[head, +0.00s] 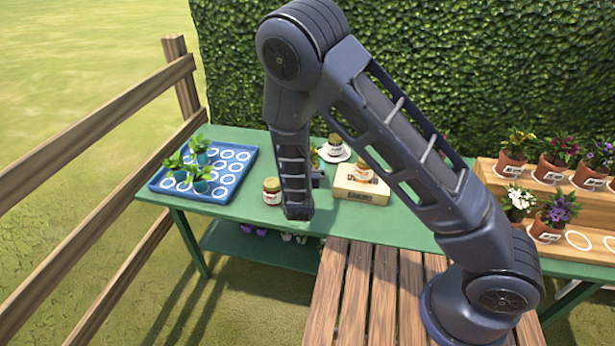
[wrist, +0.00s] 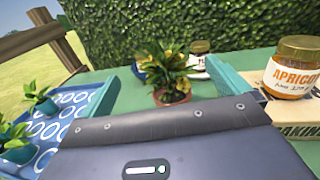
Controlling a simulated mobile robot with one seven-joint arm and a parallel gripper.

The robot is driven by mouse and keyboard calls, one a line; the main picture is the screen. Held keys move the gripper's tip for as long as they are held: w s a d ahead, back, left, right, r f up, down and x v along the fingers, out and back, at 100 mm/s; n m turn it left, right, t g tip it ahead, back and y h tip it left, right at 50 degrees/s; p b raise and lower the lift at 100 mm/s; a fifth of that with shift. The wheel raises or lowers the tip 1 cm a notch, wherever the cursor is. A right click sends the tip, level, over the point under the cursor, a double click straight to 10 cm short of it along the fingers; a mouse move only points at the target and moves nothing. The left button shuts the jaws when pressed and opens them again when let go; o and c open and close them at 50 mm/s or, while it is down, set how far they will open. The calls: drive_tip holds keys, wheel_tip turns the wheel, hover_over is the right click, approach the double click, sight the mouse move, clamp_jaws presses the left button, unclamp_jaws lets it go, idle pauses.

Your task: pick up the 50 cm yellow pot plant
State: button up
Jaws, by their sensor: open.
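A plant with yellow flowers and green leaves in a terracotta pot (wrist: 172,97) stands on the green table, straight ahead in the wrist view. In the head view it is almost wholly hidden behind my arm; only a little foliage shows. My gripper (wrist: 160,75) is open and empty, with one teal finger to the left of the plant and one to the right. The pot appears beyond the palm, apart from it. I cannot tell whether the pot is between the fingertips or just past them. In the head view my wrist hides most of the fingers.
An apricot jar (wrist: 295,66) sits on a wooden box (head: 360,188) close right of my gripper. Another jar (head: 272,192) is on the table to the left. A blue tray (head: 236,163) with seedlings lies further left. A wooden stand (head: 490,170) with several potted flowers is at right.

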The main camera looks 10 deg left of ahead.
wheel_tip(320, 180, down, 10)
drive_tip(key=shift+w+f, duration=0.1)
drive_tip(key=w, duration=0.3)
drive_tip(key=w+a, duration=0.1)
drive_tip(key=w, duration=0.1)
drive_tip(key=shift+w, duration=0.35)
drive_tip(key=shift+w+a+r, duration=0.1)
drive_tip(key=shift+w+r, duration=0.05)
drive_tip(key=shift+w, duration=1.1)
drive_tip(key=shift+w+a+r, duration=0.1)
drive_tip(key=shift+w+r, duration=0.05)
drive_tip(key=shift+w, duration=1.05)
drive_tip(key=c, duration=1.3)
drive_tip(key=shift+r, duration=0.1)
